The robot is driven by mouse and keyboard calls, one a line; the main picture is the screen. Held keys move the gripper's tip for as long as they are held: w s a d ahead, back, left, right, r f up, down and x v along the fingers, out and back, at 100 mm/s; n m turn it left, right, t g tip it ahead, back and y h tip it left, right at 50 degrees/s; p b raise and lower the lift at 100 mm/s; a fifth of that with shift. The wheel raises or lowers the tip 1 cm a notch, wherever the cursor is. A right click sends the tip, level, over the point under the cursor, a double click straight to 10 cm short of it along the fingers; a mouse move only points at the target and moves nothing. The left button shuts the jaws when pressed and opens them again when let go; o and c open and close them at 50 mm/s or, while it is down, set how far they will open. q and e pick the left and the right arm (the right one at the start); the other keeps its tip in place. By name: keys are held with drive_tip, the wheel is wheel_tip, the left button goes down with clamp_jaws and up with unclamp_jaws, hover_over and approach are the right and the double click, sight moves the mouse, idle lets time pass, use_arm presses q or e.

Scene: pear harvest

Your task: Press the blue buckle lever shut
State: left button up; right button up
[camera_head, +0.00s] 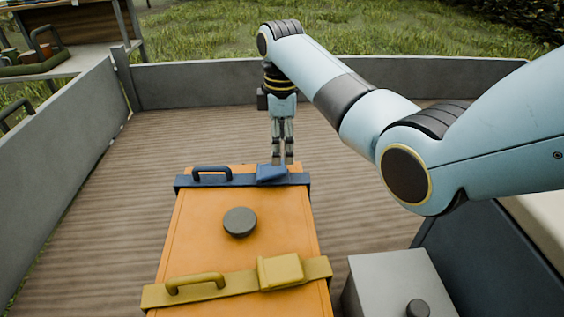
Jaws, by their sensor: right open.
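The blue buckle lever (271,172) sits on the blue strap (240,180) across the far end of an orange case (205,230). My right gripper (282,160) points down just above and behind the lever, with its fingers open and nothing seen between them. The fingertips overlap the lever's far edge in the picture; I cannot tell if they touch it. How far the lever is tilted is hard to tell. My left gripper is not in view.
A yellow strap with a handle (195,283) and a yellow buckle (281,270) cross the case's near end. A dark round knob (239,222) stands on the lid. A grey box (395,285) stands at the right.

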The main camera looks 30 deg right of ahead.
sight(283, 166)
wheel_tip(283, 166, down, 6)
drive_tip(key=shift+a+r+b, duration=0.1)
drive_tip(key=shift+b, duration=0.3)
drive_tip(key=c, duration=1.2)
drive_tip(key=shift+d+y+p, duration=0.2)
drive_tip(key=shift+y+p, duration=0.2)
drive_tip(key=shift+p, duration=0.25)
drive_tip(key=shift+s+f+t, duration=0.1)
drive_tip(key=shift+f+t, duration=0.1)
drive_tip(key=shift+t, duration=0.1)
drive_tip(key=shift+f, duration=0.1)
drive_tip(key=o, duration=1.2)
